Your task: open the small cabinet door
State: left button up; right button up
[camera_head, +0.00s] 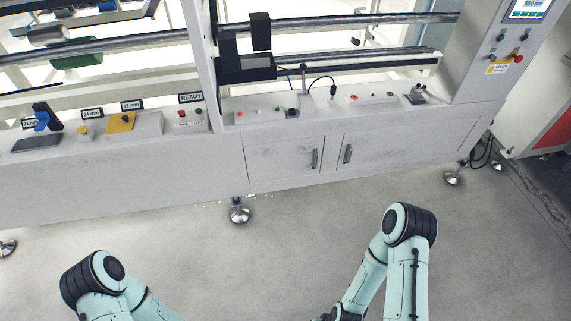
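Two flat grey cabinet doors sit side by side in the front of the machine, the left door (280,163) and the right door (395,139). Both look closed, flush with the front panel. The left door's dark upright handle (314,159) is near its right edge. The right door's handle (347,153) is near its left edge, close beside the other. Both of my arms show at the bottom of the head view, apart from the doors. Neither gripper's fingers show; the right arm's far end runs out at the bottom edge.
The machine stands on round metal feet (240,215). Its ledge above the doors carries buttons, a small lever and a cable. A control cabinet with a screen (531,8) stands at the right. Dark cables (483,152) hang near the right foot. The floor (290,235) before the doors is clear.

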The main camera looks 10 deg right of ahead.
aim_at(298, 157)
jog(key=i+l+z, duration=0.15)
jog(key=i, duration=1.65)
